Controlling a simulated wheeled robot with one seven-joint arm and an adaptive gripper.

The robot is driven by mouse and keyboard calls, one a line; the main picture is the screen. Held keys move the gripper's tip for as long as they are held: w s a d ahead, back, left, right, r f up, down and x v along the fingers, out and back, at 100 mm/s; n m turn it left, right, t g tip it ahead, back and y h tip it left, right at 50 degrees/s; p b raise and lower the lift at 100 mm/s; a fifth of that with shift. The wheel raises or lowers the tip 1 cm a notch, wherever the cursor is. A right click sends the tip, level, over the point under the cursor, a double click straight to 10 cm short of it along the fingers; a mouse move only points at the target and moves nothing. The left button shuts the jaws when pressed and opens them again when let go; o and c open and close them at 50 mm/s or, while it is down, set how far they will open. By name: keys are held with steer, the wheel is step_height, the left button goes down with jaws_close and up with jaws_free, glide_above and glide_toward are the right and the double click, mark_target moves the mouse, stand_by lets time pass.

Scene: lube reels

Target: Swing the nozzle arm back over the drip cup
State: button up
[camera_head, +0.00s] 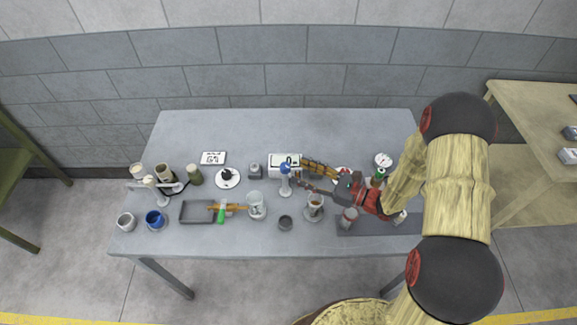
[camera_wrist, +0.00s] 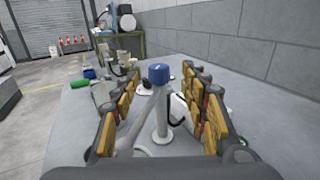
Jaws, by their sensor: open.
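A white post with a blue cap (camera_head: 286,168) stands at the middle of the table, a pale arm at its side. In the wrist view the blue cap (camera_wrist: 158,74) is upright between my fingers, and the pale nozzle arm (camera_wrist: 129,133) slants from the post toward the lower left. My gripper (camera_head: 299,173) is open around the post from the right; I cannot tell whether a finger touches it. Which one is the drip cup is unclear.
A glass jar (camera_head: 256,204) stands left of the post. A grey tray (camera_head: 193,211) with a green-handled tool, a blue mug (camera_head: 155,219) and several cups fill the left side. A white display box (camera_head: 285,159) is behind. The back of the table is clear.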

mark_target(285, 165)
steer(key=x, duration=0.6)
steer(key=shift+w+a+b, duration=0.15)
steer(key=shift+a+b, duration=0.2)
steer(key=shift+b, duration=0.05)
steer(key=shift+c, duration=0.8)
jaws_close()
